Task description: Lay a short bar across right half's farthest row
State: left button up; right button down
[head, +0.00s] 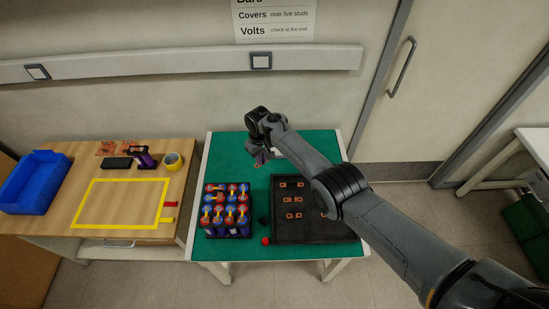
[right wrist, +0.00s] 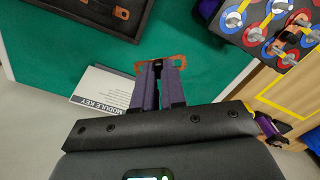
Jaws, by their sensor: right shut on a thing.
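My right gripper (head: 262,160) is above the back of the green table, behind the stud block. In the right wrist view its jaws (right wrist: 158,66) are shut on a copper bar (right wrist: 180,61), which sticks out on both sides of the fingers. The stud block (head: 228,233) has rows of studs with red and blue rings; it also shows at the upper right of the right wrist view (right wrist: 287,54). The held bar is apart from it. The block's far rows are small in the head view. My left gripper is not in view.
A black tray (head: 290,236) with several copper bars stands right of the block. A red ball (head: 265,241) lies between them at the front. A printed card (right wrist: 105,90) lies on the green mat. A wooden table (head: 120,205) with a blue bin (head: 33,180) stands left.

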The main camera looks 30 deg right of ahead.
aim_at(238, 188)
jog(key=a+m, duration=0.2)
jog(key=a, duration=0.1)
jog(key=s+a+r+m, duration=0.1)
jog(key=a+m, duration=0.1)
jog(key=a, duration=0.2)
jog(key=s+a+m, duration=0.1)
jog(key=a+m, duration=0.1)
jog(key=a, duration=0.2)
jog(key=shift+a+r+m, duration=0.2)
jog(key=shift+r+m, duration=0.2)
jog(key=shift+a+f+b, duration=0.2)
jog(key=shift+f+b, duration=0.1)
jog(key=shift+b, duration=0.1)
notch_tip(238, 188, down, 3)
jog(key=b, duration=0.3)
jog(key=shift+b, duration=0.35)
jog(key=shift+f, duration=0.15)
jog(key=shift+f+b, duration=0.4)
jog(key=shift+f, duration=0.4)
jog(key=shift+f, duration=0.2)
